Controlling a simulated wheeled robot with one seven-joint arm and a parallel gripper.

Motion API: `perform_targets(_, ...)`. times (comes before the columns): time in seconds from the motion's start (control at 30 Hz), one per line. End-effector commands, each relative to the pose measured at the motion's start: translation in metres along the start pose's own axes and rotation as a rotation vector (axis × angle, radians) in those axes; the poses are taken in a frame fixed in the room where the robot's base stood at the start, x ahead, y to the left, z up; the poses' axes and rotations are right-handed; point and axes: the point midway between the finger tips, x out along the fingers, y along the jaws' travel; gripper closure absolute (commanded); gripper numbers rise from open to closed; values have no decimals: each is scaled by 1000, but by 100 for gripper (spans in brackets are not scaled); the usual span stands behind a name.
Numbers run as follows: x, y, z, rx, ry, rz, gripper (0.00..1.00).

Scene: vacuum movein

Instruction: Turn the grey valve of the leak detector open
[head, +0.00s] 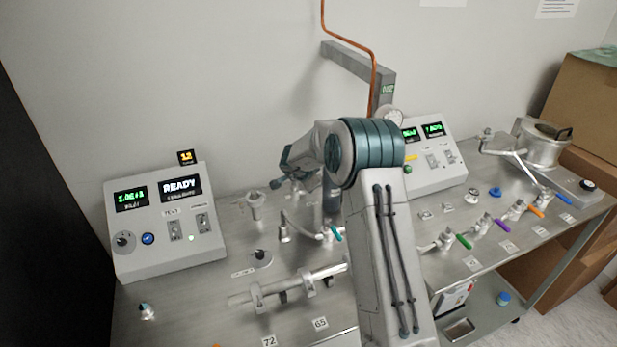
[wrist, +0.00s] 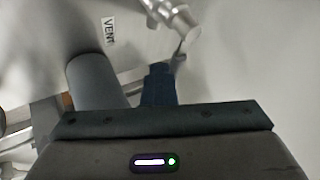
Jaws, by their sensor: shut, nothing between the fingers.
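The leak detector console (head: 160,225) stands at the left of the bench in the head view, with a READY display. In the wrist view, my gripper (wrist: 160,75) has its dark fingers shut together with nothing between them. A thick grey rounded bar (wrist: 95,82) is just left of the fingers, with a small gap at the tip. It may be the grey valve's handle, but I cannot tell for sure. A VENT label (wrist: 109,30) lies beyond it. In the head view my arm hides part of the bench middle, and I cannot make out the grey valve there.
A silver pipe (wrist: 172,18) passes close beyond the fingertips. In the head view, a teal-handled valve (head: 337,234) and a horizontal tube (head: 290,287) sit near my arm. Valves with green (head: 464,241), purple (head: 502,226) and orange (head: 537,212) handles line the right side. A second console (head: 438,160) stands behind.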

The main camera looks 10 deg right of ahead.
Motion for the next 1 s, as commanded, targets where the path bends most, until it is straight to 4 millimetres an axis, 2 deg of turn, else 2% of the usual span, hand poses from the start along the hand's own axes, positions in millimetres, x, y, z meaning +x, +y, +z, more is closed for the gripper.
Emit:
perform_targets(0.03, -2, -5, -2, 0, 1, -12, 100)
perform_targets(0.53, -9, -5, 5, -1, 0, -18, 100)
perform_targets(0.83, -12, 5, 8, 3, 2, -10, 100)
perform_targets(1.0, -16, 18, 6, 5, 3, -11, 100)
